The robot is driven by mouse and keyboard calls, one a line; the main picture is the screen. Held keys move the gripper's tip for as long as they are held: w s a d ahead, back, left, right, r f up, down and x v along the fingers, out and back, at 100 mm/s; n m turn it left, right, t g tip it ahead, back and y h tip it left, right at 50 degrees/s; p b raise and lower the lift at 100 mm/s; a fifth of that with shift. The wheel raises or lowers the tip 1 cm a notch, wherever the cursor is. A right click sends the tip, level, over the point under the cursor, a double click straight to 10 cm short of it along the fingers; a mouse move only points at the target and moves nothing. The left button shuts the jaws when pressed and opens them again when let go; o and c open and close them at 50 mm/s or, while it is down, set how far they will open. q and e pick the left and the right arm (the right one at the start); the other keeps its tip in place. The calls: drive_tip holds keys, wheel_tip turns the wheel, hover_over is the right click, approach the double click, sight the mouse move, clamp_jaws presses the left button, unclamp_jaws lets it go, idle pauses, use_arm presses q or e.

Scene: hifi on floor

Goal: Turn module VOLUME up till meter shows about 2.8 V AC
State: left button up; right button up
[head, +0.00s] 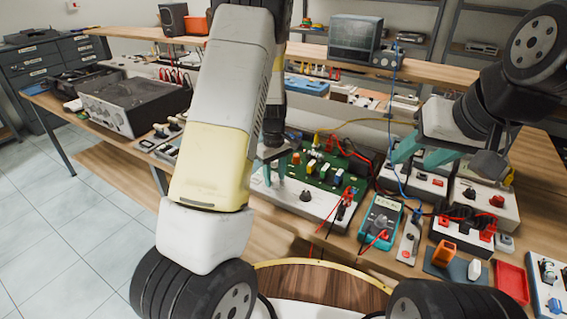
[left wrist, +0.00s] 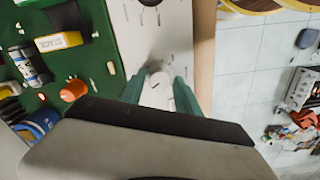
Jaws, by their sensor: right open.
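The module is a green circuit board (head: 322,172) with a white front panel (head: 325,206). A dark knob (head: 306,195) stands on that panel. My left gripper (head: 274,170) is low over the panel's left end. In the left wrist view its teal fingers (left wrist: 160,88) stand on either side of a pale round knob (left wrist: 157,84) with a dark pointer line. I cannot tell whether they touch it, and no VOLUME label is legible. The teal handheld meter (head: 380,217) lies right of the module; its reading is too small to read. My right gripper (head: 421,153) is open and empty above the bench.
Red and black leads (head: 346,203) run near the meter. Boxes with knobs and jacks (head: 484,203) stand at the right, with a red tray (head: 511,281) in front. A dark amplifier (head: 130,101) is at the left. An oscilloscope (head: 355,40) sits on the shelf.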

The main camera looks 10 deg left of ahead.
sight(275, 179)
use_arm(q)
clamp_jaws()
drive_tip(key=m, duration=0.5)
drive_tip(key=shift+m, duration=0.3)
drive_tip(key=shift+o, duration=1.9)
unclamp_jaws()
drive_tip(key=shift+r, duration=0.15)
wheel_tip(275, 179, up, 8)
drive_tip(key=shift+f, duration=0.2)
